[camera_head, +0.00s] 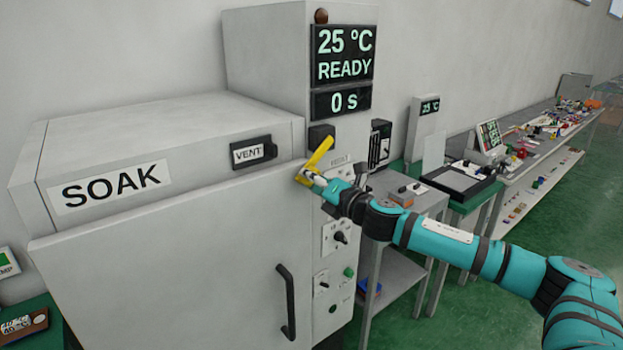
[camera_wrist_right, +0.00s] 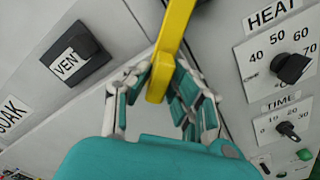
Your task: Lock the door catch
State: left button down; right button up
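The door catch is a yellow lever (camera_head: 319,157) at the right edge of the SOAK oven's door, below the READY display. It is tilted, its upper end to the right and its lower end to the left. My right gripper (camera_head: 312,178) is at the lever's lower end. In the right wrist view the yellow lever (camera_wrist_right: 174,35) runs down between the two fingers of my right gripper (camera_wrist_right: 161,76), which close on its end from both sides. The fingertips partly hide the lever's sides. My left gripper is not in view.
The grey oven door (camera_head: 170,265) looks closed and has a black handle (camera_head: 287,302). A black VENT slider (camera_head: 254,152) sits above the door. HEAT (camera_wrist_right: 290,67) and TIME (camera_wrist_right: 288,131) knobs are on the panel beside the lever. Benches with equipment stand to the right.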

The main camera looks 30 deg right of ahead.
jog(key=o, duration=0.3)
jog(key=shift+s+d, duration=0.2)
jog(key=shift+s, duration=1.7)
jog(key=shift+s+d, duration=0.15)
jog(key=shift+s, duration=1.7)
